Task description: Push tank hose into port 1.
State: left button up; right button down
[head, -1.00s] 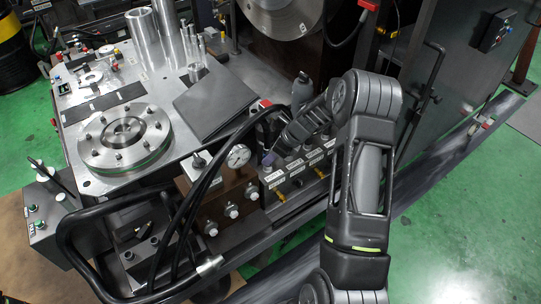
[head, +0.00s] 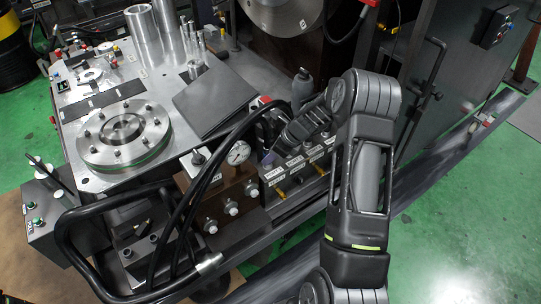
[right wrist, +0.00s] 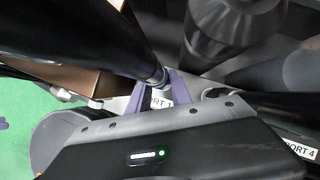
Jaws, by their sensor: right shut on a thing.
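The tank hose is a thick black hose (right wrist: 95,38) with a silver end fitting (right wrist: 157,78) in the right wrist view. My right gripper (right wrist: 161,90) has purple fingers shut around the hose's end. The hose end is right at port 1, whose label (right wrist: 160,103) is partly covered by the fingers. I cannot tell how deep the fitting sits. In the head view my right gripper (head: 269,157) is at the left end of the port block (head: 290,187), and the port opening is hidden. My left gripper is not in view.
The port 4 label (right wrist: 301,151) is at the right. A pressure gauge (head: 238,153) and a brown valve block (head: 231,195) stand left of the ports. Black hoses loop in front of the machine. A grey bottle-like part (head: 302,88) stands behind the ports.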

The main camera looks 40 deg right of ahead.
jog(key=shift+f, duration=0.15)
jog(key=c, duration=1.1)
grip_release()
jog(key=v, duration=0.7)
jog(key=shift+s+d+r, duration=0.1)
jog(key=shift+s+r, duration=0.1)
jog(key=shift+r, duration=0.1)
